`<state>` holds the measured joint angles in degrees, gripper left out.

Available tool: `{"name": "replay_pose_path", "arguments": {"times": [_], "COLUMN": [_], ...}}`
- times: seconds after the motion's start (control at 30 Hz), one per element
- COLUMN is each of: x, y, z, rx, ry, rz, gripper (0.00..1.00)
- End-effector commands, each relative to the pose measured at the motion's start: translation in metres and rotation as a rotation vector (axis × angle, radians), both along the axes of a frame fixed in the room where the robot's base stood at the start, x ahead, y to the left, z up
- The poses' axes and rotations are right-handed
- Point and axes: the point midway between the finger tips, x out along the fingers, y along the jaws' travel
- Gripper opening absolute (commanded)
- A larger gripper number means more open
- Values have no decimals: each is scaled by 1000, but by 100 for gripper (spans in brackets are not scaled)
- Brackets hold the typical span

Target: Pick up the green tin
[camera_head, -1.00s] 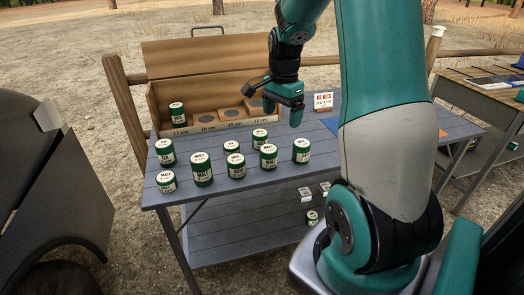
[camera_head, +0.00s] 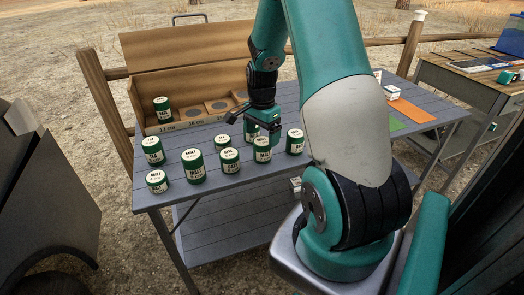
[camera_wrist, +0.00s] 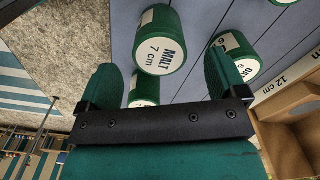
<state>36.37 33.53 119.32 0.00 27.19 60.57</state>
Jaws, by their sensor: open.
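Several green tins with white lids and labels stand on the grey slatted table, among them a tall one (camera_head: 194,167), a front left one (camera_head: 157,182) and a right one (camera_head: 295,142). Another green tin (camera_head: 162,110) stands in the cardboard box. My gripper (camera_head: 256,121) is over the back of the group, partly hiding a tin behind it. In the wrist view my open gripper (camera_wrist: 165,82) has empty jaws. A tin marked MALT 7 cm (camera_wrist: 160,42) is beyond the fingertips; a second (camera_wrist: 145,88) shows partly between the fingers and a third (camera_wrist: 232,58) beside the right finger.
The open cardboard box (camera_head: 190,127) with round recesses and size labels stands at the table's back left. An orange card (camera_head: 412,111) and a green card (camera_head: 383,126) lie on the right. My arm hides the table's middle right. Another table (camera_head: 475,82) stands at far right.

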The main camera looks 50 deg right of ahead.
Motion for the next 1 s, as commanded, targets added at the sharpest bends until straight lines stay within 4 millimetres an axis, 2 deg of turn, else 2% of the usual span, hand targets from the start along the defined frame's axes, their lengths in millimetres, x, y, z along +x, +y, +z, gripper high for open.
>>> {"name": "replay_pose_path", "arguments": {"times": [0.23, 0.5, 0.8, 1.0], "x": [0, 0, 0, 0], "y": [1, -1, -1, -1], "z": [-20, -58, -63, -63], "rx": [1, 1, 0, 0], "ry": [2, 1, -1, -1], "rz": [2, 4, 4, 4], "gripper": [91, 91, 91, 45]}}
